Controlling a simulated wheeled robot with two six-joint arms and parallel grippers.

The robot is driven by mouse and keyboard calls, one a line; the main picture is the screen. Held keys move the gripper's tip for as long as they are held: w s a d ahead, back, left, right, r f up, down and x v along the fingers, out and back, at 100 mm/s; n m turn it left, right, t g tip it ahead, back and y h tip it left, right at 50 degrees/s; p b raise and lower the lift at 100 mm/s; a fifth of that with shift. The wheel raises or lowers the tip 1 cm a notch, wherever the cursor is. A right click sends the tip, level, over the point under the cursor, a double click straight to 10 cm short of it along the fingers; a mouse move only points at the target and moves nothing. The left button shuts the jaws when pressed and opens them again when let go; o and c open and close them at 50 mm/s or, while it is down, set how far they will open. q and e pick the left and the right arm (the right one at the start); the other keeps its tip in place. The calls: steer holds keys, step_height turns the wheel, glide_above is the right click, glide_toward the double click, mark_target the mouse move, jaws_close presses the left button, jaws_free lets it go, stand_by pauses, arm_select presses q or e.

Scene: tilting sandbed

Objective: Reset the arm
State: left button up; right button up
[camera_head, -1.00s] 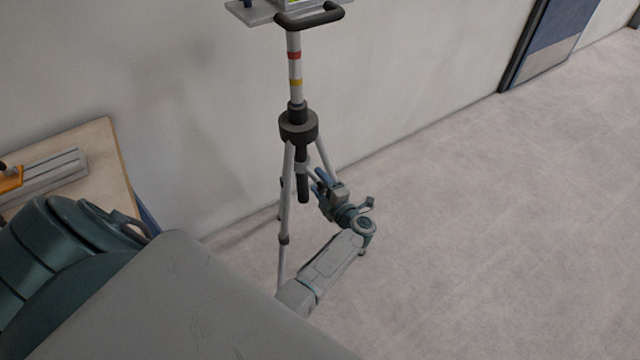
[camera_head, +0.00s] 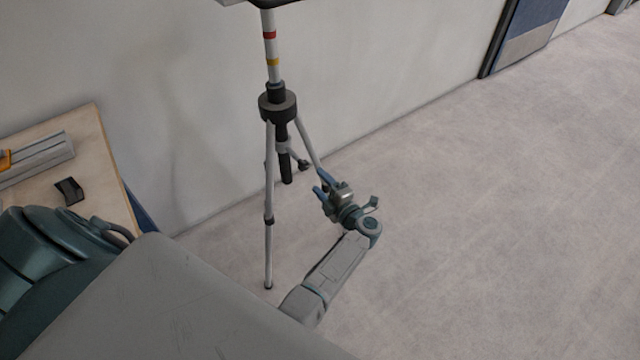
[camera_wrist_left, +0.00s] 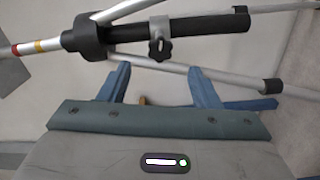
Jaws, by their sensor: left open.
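My left gripper (camera_head: 324,184) is open, with two blue fingers spread and nothing visible between them in the head view. It is just in front of the tripod's legs, low over the floor. In the left wrist view the left gripper (camera_wrist_left: 160,88) has its fingers apart, with the tripod's post and legs beyond them. I cannot tell whether a finger touches a tripod leg. My right gripper is not in view.
A tripod (camera_head: 278,108) with red and yellow bands stands by the wall. A wooden table (camera_head: 98,150) at the left holds a grey rail (camera_head: 40,158) and a small black part (camera_head: 69,190). The floor (camera_head: 500,230) at the right is clear.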

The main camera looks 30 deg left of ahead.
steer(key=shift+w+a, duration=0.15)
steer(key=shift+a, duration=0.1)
arm_select(q)
steer(key=s+d+f+m+t+h+p, duration=0.25)
steer(key=s+f+m+h, duration=0.4)
steer(key=f+m, duration=0.4)
steer(key=s+d+f+m+t+h+p, duration=0.1)
steer(key=s+d+f+m+t+h, duration=0.3)
steer(key=f+m+h, duration=0.6)
steer(key=s+a+f+m+g, duration=0.1)
steer(key=s+f+m+g, duration=0.2)
steer(key=s, duration=0.8)
steer(key=s+a+f+m+g+p, duration=0.1)
steer(key=s+f+g, duration=0.4)
steer(key=s, duration=0.6)
steer(key=s+a+f+m+g+p, duration=0.1)
steer(key=s+a+f+m+g, duration=0.2)
steer(key=s, duration=0.9)
step_height(320, 180, down, 2)
steer(key=shift+a+f+m+g+y, duration=0.15)
steer(key=shift+m+g+y, duration=0.3)
steer(key=shift+m+g, duration=0.45)
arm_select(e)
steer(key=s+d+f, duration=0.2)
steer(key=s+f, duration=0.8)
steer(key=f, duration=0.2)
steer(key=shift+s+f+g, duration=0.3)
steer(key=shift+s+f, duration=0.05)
